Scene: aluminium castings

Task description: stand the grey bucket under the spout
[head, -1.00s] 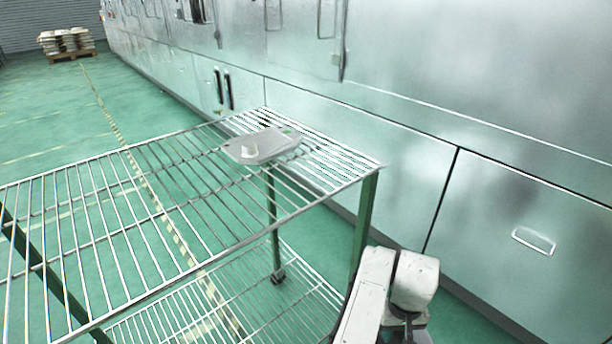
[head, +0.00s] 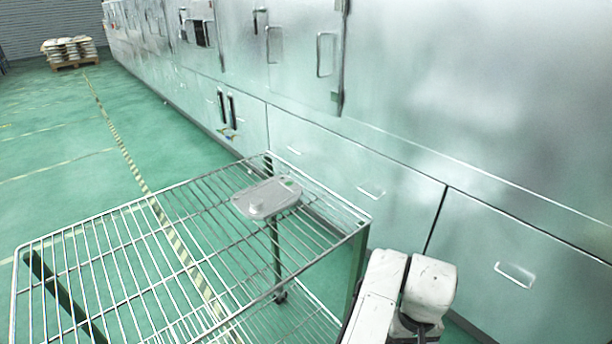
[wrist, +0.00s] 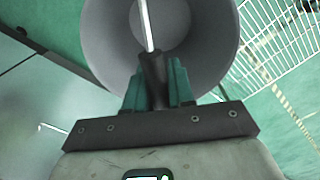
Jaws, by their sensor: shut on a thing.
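The grey bucket (wrist: 212,55) fills the upper middle of the wrist view, and I look into its round open mouth. My gripper (wrist: 156,88) is shut on the black grip (wrist: 153,70) of its handle, between green fingers. A thin metal rod runs up from the grip across the mouth. The bucket's outside and underside are hidden. In the head view only part of my arm shows at the bottom right; neither gripper nor bucket is visible there. I see no spout in either view.
A wire-shelf rack (head: 150,232) stands in front, with a flat grey plate-like object (head: 265,198) on its top shelf. Tall metal cabinets (head: 420,120) line the right side. Green floor (head: 60,135) is clear at the left. A loaded pallet (head: 70,52) stands far back.

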